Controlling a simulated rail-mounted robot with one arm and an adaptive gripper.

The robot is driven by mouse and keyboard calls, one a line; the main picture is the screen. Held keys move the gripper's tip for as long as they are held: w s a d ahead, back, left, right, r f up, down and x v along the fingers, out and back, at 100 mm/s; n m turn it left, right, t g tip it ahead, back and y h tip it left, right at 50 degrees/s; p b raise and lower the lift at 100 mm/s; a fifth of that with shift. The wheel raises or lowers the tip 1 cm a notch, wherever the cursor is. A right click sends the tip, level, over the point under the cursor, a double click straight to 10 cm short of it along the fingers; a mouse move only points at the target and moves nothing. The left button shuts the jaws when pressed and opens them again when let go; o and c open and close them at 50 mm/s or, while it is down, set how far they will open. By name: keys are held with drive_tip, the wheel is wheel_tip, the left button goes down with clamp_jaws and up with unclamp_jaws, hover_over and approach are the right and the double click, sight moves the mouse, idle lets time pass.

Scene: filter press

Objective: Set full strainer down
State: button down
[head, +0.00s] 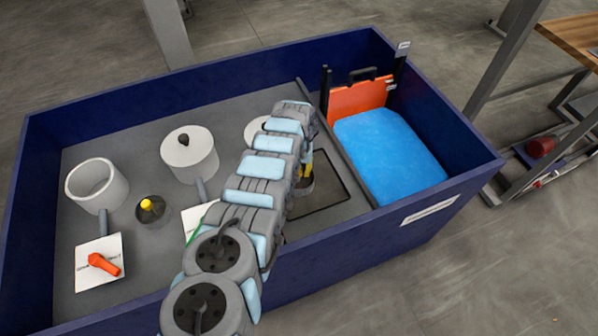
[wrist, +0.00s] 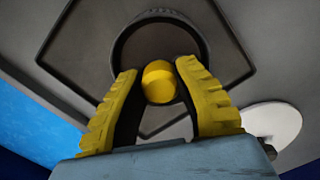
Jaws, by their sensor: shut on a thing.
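My gripper (wrist: 160,88) has its yellow fingers shut on the yellow knob (wrist: 159,82) of a dark round strainer (wrist: 160,22). In the head view my arm hides most of the gripper (head: 307,171), and only part of the strainer (head: 304,186) shows below it. The strainer is over the dark square tray (head: 335,199); I cannot tell whether it touches it. What is inside the strainer is hidden. Another dark round piece with a yellow knob (head: 150,208) stands on the grey floor at left.
A dark blue-walled bin (head: 85,107) encloses everything. A white open pot (head: 97,186) and a lidded white pot (head: 189,153) stand at left. A blue-filled basin (head: 388,150) with an orange gate (head: 358,99) is right of the tray. An orange handle (head: 103,264) sits front left.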

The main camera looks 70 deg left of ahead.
drive_tip(key=shift+f, duration=0.15)
drive_tip(key=c, duration=0.9)
unclamp_jaws()
wheel_tip(320, 180, up, 7)
drive_tip(key=p, duration=0.5)
drive_tip(key=shift+a, duration=0.1)
drive_tip(key=shift+w+r+p, duration=0.1)
drive_tip(key=shift+r+p, duration=0.6)
drive_tip(key=shift+r, duration=1.95)
drive_tip(key=shift+a, duration=0.1)
